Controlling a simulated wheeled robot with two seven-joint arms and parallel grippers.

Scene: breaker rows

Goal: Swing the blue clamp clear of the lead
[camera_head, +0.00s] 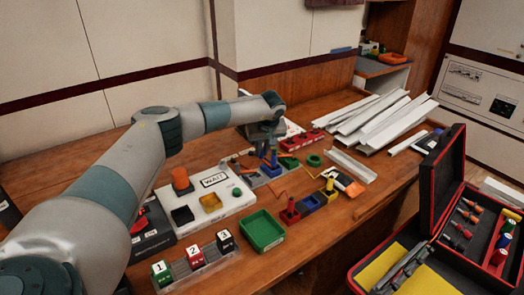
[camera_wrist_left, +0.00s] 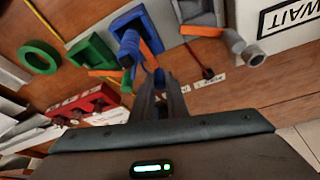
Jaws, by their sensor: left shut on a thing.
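My left gripper (camera_head: 268,140) reaches over the row of devices at the middle of the table. In the left wrist view its fingers (camera_wrist_left: 158,78) are close together, shut on the blue clamp (camera_wrist_left: 129,48). The clamp (camera_head: 272,162) also shows just under the gripper in the head view. An orange lead (camera_wrist_left: 150,47) passes right beside the clamp in the wrist view; whether they touch is unclear. The clamp stands by a blue block (camera_wrist_left: 148,22). The fingers hide part of the clamp. My right gripper is not in view.
A white board with a WAIT plate (camera_head: 213,180) lies left of the clamp. A green tray (camera_head: 262,228) and numbered blocks (camera_head: 195,256) are nearer. A red block (camera_head: 303,141) and a green ring (camera_head: 314,160) lie right. White channels (camera_head: 372,118) and an open tool case (camera_head: 437,190) are farther right.

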